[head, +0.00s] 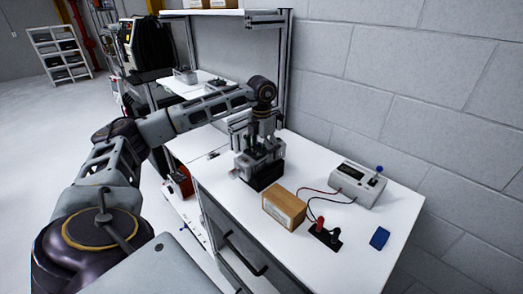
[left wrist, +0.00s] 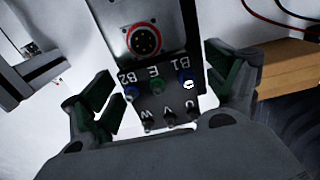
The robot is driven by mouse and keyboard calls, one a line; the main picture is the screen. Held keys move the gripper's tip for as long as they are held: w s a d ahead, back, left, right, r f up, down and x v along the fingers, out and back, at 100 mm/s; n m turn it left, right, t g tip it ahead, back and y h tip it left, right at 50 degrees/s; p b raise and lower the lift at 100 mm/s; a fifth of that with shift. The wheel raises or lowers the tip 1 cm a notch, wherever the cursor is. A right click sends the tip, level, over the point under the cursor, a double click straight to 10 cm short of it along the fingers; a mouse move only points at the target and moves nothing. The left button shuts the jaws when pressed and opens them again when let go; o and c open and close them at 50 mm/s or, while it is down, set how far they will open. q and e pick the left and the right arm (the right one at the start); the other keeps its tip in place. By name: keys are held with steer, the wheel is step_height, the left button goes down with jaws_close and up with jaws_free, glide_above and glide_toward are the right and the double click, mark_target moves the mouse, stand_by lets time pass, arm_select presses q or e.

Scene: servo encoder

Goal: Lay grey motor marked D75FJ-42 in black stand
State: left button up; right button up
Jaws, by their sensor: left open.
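My left gripper (head: 262,137) points down over a grey motor (head: 264,158) on the white workbench. A black block (head: 266,179), which looks like the stand, shows beneath the motor. How the motor sits on it I cannot tell. In the left wrist view the left gripper (left wrist: 165,85) is open, its dark green fingers on either side of the motor's black terminal panel (left wrist: 160,100). The marking D75FJ-42 is not legible. My right gripper is out of view.
A cardboard box (head: 284,208) stands close in front of the motor. A grey meter box (head: 358,183) has red and black leads running to a black piece with posts (head: 325,235). A blue object (head: 379,238) lies at the right. Shelf uprights and a wall stand behind.

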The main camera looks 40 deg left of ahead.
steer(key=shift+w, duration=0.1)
arm_select(q)
steer(key=shift+f, duration=0.2)
steer(key=shift+r, duration=0.1)
steer(key=shift+r+p, duration=0.3)
steer(key=shift+r, duration=0.3)
steer(key=shift+r+p, duration=0.5)
steer(key=shift+r, duration=0.45)
steer(key=shift+f+b, duration=0.2)
steer(key=shift+b, duration=0.25)
steer(key=shift+r+p, duration=2.05)
steer(key=shift+r, duration=0.55)
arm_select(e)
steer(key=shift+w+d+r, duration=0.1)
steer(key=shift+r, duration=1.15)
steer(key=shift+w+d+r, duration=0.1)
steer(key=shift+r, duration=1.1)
arm_select(q)
steer(key=shift+r, duration=0.25)
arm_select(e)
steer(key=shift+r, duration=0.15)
